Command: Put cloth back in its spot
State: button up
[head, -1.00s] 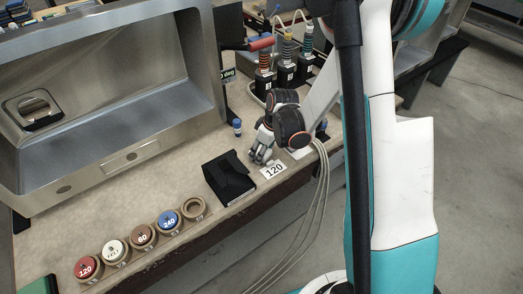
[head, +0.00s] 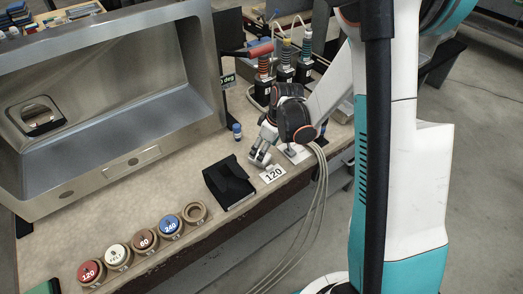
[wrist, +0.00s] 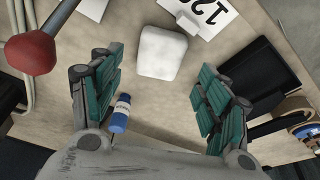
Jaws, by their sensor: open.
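In the wrist view a white, soft-edged block (wrist: 162,52), which looks like the folded cloth, lies on the counter beyond and between my fingertips. My gripper (wrist: 160,85) is open, with its green-padded fingers apart on either side and nothing held between them. In the head view my gripper (head: 259,157) hangs low over the counter, near the 120 card (head: 272,174), and the white block cannot be made out there. The cloth's own spot cannot be told for certain from these frames.
A black holder (head: 229,185), a row of numbered discs (head: 144,240) and the steel sink (head: 100,120) are to the left.

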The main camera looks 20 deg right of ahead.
jog(key=s+r+m+t+p, duration=0.1)
jog(key=s+r, duration=0.2)
jog(key=r, duration=0.4)
jog(key=s+r+m+h, duration=0.1)
jog(key=s+r, duration=0.2)
jog(key=r, duration=0.3)
jog(key=s+r+m+t+p, duration=0.1)
jog(key=s+r, duration=0.2)
jog(key=r, duration=0.4)
jog(key=s+a+r+m+t+h, duration=0.1)
jog(key=s+r+m, duration=0.4)
jog(key=s, duration=0.7)
jog(key=shift+s+r+t, duration=0.35)
jog(key=shift+t, duration=0.55)
